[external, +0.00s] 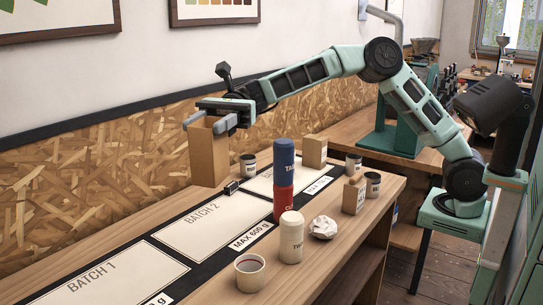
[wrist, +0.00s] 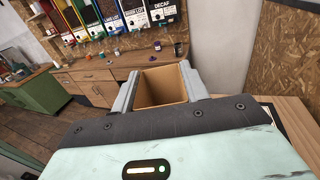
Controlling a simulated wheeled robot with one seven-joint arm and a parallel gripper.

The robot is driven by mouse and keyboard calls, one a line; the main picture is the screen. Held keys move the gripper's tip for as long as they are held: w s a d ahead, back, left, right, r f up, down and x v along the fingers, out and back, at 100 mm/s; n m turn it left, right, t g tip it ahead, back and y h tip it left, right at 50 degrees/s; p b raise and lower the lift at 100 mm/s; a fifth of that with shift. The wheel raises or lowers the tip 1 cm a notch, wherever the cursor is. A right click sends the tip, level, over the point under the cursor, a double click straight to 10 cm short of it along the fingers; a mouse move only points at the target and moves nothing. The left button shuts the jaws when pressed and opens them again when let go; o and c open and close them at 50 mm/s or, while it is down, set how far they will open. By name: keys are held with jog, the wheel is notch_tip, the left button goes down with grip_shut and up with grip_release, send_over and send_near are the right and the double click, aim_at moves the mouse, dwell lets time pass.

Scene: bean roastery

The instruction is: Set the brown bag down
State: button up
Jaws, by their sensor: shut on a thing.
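The brown bag (external: 208,158) is an upright, open-topped box-like bag. My gripper (external: 207,121) is shut on its upper part, with one finger on each side. The bag's base shows against the chipboard wall, over the back side of the counter (external: 120,249), and seems raised above it. In the wrist view the bag (wrist: 162,87) is between the two grey fingers of my gripper (wrist: 160,90), and its open top shows an empty-looking inside.
A BATCH 1 panel (external: 95,280) is at the left. A small black item (external: 231,188) is close to the bag.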

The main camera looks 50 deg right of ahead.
jog(key=shift+n+g+h, duration=0.3)
jog(key=shift+n+g, duration=0.2)
jog(key=shift+g, duration=0.2)
jog(key=x, duration=0.2)
jog(key=s+x, duration=0.1)
jog(key=x, duration=0.4)
jog(key=shift+s, duration=0.5)
notch_tip(320, 180, down, 28)
jog(key=shift+w+d+p, duration=0.2)
jog(key=shift+p, duration=0.15)
jog(key=shift+f, duration=0.2)
jog(key=o, duration=1.2)
jog(key=shift+r, duration=0.15)
